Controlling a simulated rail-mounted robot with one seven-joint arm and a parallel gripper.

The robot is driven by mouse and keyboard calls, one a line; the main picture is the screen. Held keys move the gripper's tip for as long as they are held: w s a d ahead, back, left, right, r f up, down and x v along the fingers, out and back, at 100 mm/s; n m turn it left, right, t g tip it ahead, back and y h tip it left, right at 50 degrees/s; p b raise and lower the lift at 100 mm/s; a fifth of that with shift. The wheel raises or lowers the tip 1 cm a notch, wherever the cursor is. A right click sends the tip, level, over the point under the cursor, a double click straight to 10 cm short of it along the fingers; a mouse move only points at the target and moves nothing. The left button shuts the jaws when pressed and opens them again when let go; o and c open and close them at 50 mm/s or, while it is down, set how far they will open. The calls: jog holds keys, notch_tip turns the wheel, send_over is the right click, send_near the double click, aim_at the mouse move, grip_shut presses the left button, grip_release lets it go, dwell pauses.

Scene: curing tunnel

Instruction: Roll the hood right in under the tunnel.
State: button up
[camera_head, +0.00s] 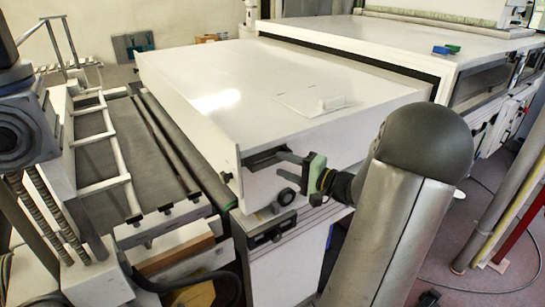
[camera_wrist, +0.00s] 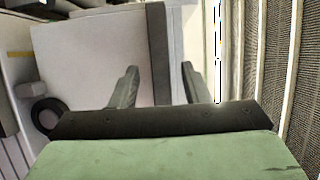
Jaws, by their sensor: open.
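The hood (camera_head: 270,85) is a broad white cover in the head view. It stands out in front of the white tunnel (camera_head: 390,37), and a dark gap runs along the tunnel's near edge. A dark recess (camera_head: 262,158) and a round black wheel (camera_head: 286,197) show at its near end. My gripper (camera_head: 281,167) is beside this near end, fingers pointing left. In the wrist view my gripper (camera_wrist: 158,84) is open, with a pale panel and its dark edge strip beyond the fingers. Whether the fingers touch the hood cannot be told.
A grey conveyor bed with a white ladder-like frame (camera_head: 108,150) lies left of the hood. A white cabinet (camera_head: 278,260) stands below its near end. Cables cross the floor at right.

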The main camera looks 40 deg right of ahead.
aim_at(275, 161)
jog(key=shift+p+x, duration=0.4)
jog(key=shift+x, duration=1.85)
jog(key=shift+c, duration=0.3)
grip_shut()
